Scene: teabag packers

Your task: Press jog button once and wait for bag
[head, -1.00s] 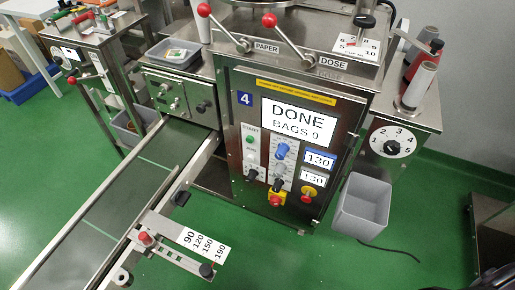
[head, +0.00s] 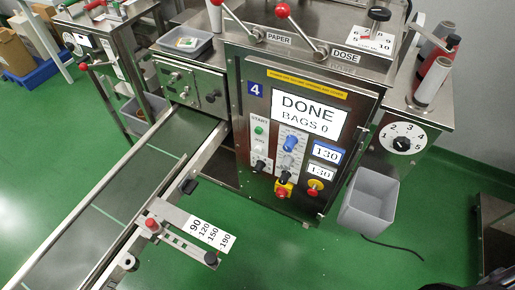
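I cannot tell for sure which control is the jog button. The conveyor belt (head: 130,190) runs from the machine toward the lower left, and no bag shows on it. Neither of my grippers is in view.
A red and yellow button (head: 283,189) and blue knob (head: 291,143) are on the panel. Red-tipped levers (head: 283,11) stand on top. A grey bin (head: 368,203) is at right. A 90–190 scale (head: 213,234) sits beside the belt. The green floor in front is clear.

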